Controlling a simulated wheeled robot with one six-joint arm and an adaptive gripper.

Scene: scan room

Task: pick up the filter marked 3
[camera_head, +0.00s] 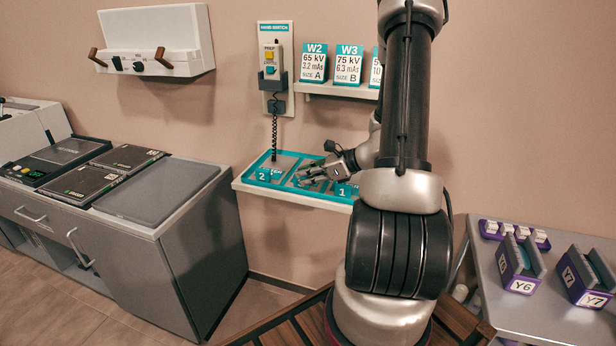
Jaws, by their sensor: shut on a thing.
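My gripper (318,171) is low over the middle of a teal-edged tray (272,186) on a small wall shelf. It is shut on a small flat piece that is mostly hidden by the fingers. I cannot read a number on this piece, so I cannot tell whether it is the filter marked 3. A teal tag marked 2 (263,175) shows at the left of the tray. A teal tag marked 1 (343,190) shows at the right, close to my gripper. No 3 can be read.
A card shelf (335,91) is above my gripper. A grey cabinet (205,235) stands at left. A table (500,318) at right holds purple holders marked Y6 (521,286) and Y7 (590,298).

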